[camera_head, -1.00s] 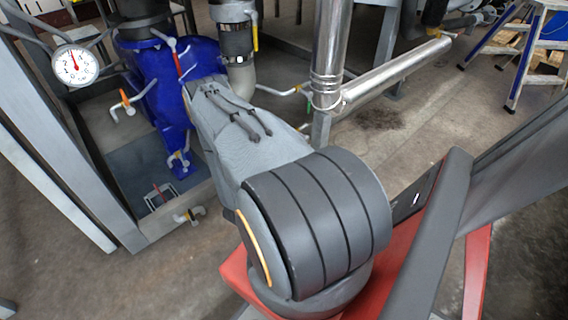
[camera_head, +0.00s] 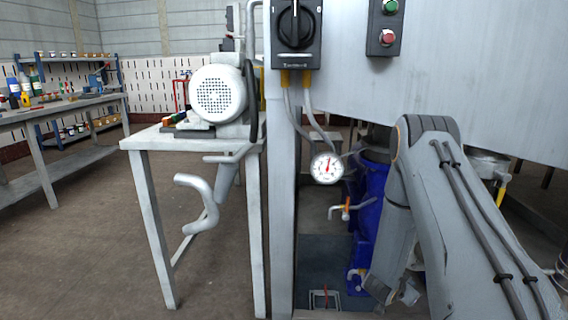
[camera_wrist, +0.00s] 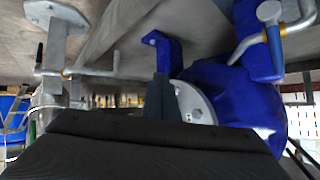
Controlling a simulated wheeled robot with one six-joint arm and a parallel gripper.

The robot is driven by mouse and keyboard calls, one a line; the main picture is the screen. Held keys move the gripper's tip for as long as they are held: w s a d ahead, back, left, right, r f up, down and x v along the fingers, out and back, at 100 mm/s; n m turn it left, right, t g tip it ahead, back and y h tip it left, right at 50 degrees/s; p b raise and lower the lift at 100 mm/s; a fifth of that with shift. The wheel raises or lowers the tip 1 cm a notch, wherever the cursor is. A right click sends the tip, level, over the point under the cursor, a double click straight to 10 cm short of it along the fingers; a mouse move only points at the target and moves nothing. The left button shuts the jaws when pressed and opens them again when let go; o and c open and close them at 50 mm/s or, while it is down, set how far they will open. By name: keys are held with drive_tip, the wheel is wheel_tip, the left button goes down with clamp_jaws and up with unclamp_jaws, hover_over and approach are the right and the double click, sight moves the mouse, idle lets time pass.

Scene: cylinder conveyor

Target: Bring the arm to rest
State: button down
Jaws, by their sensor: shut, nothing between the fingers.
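My grey arm (camera_head: 470,220) reaches in from the right of the head view. It bends at a high elbow, and its forearm (camera_head: 393,235) hangs down in front of a blue machine body (camera_head: 368,205). The wrist end is low beside that body, and the fingers are not clear there. In the wrist view my gripper (camera_wrist: 160,95) shows as a dark block with narrow fingers close together, shut and empty. The blue machine body (camera_wrist: 245,105) is close ahead and to the right of it; whether they touch, I cannot tell.
A pressure gauge (camera_head: 327,168) and valve handle (camera_head: 350,208) are left of the forearm. A grey panel (camera_head: 470,75) overhangs the arm. A metal table (camera_head: 195,139) carries a motor (camera_head: 218,94). Open floor (camera_head: 90,245) lies at the left.

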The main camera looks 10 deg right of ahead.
drive_tip(key=a+r+n+y, duration=0.75)
drive_tip(key=a+r, duration=0.95)
drive_tip(key=a, duration=0.5)
drive_tip(key=s+a+r+n+g+y, duration=0.1)
drive_tip(key=s+a+r+n+g, duration=0.25)
drive_tip(key=s, duration=0.65)
drive_tip(key=s+a+r+n+y, duration=0.1)
drive_tip(key=s+a+r+n, duration=0.35)
drive_tip(key=s, duration=0.65)
drive_tip(key=s+a+r+n+g, duration=0.1)
drive_tip(key=s+a+r+n, duration=0.1)
drive_tip(key=s+a, duration=0.7)
drive_tip(key=s+a+r+n+g, duration=0.25)
drive_tip(key=s+a, duration=0.25)
drive_tip(key=a, duration=0.8)
drive_tip(key=d+r+m+p, duration=0.3)
drive_tip(key=d+r+p, duration=0.7)
drive_tip(key=r+p, duration=0.3)
drive_tip(key=d+r+m+t+p, duration=0.1)
drive_tip(key=d+r+m+p, duration=0.2)
drive_tip(key=d+r+p, duration=0.8)
wheel_tip(320, 180, up, 3)
drive_tip(key=p, duration=0.6)
drive_tip(key=shift+w+f, duration=0.15)
